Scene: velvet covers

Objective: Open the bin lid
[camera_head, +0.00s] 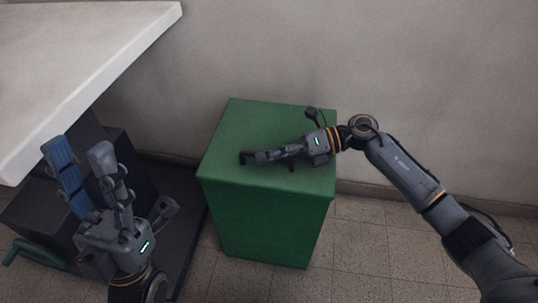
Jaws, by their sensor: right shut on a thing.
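The green bin (268,225) stands on the tiled floor against the wall. Its flat green lid (232,125) looks level and closed on the body. My right gripper (250,157) reaches in from the right, lies low over the middle of the lid, and its fingers point left. It is shut on a part of the lid, probably a dark handle; the fingers hide most of it.
A white tabletop (85,60) juts in at the upper left, above and near my left gripper. A plain grey wall (420,90) is close behind the bin. Tiled floor (370,250) is free to the right of the bin.

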